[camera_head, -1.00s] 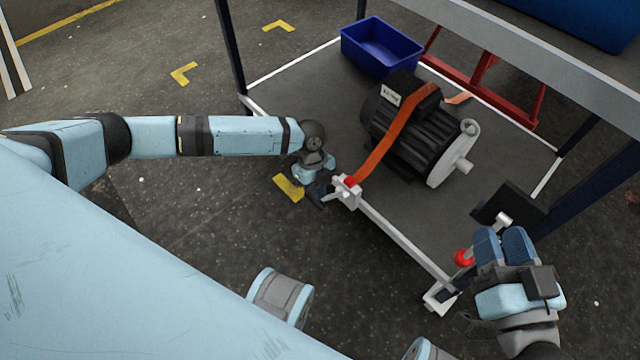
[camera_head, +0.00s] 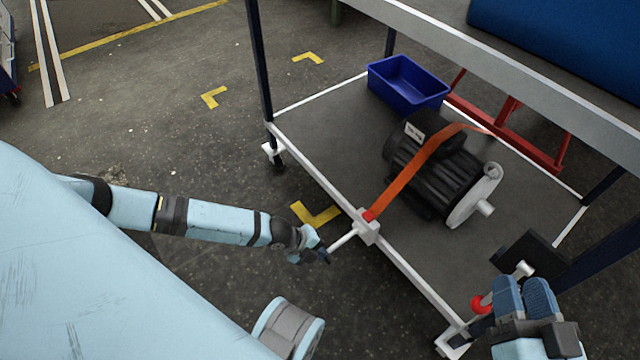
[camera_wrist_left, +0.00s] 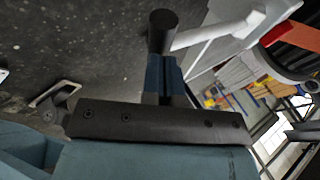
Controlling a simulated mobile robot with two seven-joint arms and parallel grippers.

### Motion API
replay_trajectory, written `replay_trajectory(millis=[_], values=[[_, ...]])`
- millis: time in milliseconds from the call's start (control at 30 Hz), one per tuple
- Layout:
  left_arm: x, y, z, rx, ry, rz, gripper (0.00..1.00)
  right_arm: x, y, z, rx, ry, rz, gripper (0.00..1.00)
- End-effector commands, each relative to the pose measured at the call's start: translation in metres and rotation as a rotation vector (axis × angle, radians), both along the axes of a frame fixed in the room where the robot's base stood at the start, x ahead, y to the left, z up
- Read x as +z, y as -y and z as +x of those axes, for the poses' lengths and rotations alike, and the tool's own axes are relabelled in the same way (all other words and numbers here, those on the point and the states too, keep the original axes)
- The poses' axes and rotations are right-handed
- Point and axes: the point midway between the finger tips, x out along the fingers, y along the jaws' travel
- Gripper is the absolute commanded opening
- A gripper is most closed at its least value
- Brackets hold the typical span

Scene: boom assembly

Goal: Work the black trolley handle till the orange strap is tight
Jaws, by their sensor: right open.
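An orange strap (camera_head: 402,187) runs from a small white winch with a red part (camera_head: 368,230) on the trolley's near edge up over a dark ribbed motor (camera_head: 440,175). A white crank arm (camera_head: 343,240) sticks out from the winch to the left. My left gripper (camera_head: 322,256) is at the arm's outer end. In the left wrist view, the black handle (camera_wrist_left: 162,32) sits at the tips of my blue fingers (camera_wrist_left: 162,78), which are closed around it. My right gripper (camera_head: 523,285) is open, beside a red knob (camera_head: 480,303) at the trolley's right corner.
A blue bin (camera_head: 407,82) stands on the grey lower deck (camera_head: 330,125) behind the motor. A higher shelf (camera_head: 500,50) and dark posts (camera_head: 259,60) frame the deck. A red frame (camera_head: 510,135) is behind.

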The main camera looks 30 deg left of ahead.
Motion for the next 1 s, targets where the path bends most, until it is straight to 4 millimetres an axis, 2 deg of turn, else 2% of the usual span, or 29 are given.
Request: replay_trajectory(millis=[233,767,867,1000], values=[[-0.011,-0.001,0.0,0.001,-0.003,0.002,0.0,-0.007,0.0,0.0,0.008,-0.02,-0.012,0.43],[-0.014,-0.002,-0.002,0.002,-0.007,0.005,0.0,-0.007,0.0,0.0,0.009,-0.018,-0.015,0.43],[-0.011,-0.002,-0.002,0.002,-0.008,0.006,0.0,-0.002,0.0,0.0,0.006,-0.012,-0.012,0.43],[0.005,-0.001,-0.005,0.004,-0.006,0.005,0.0,0.023,0.001,0.0,-0.015,0.045,0.029,0.43]])
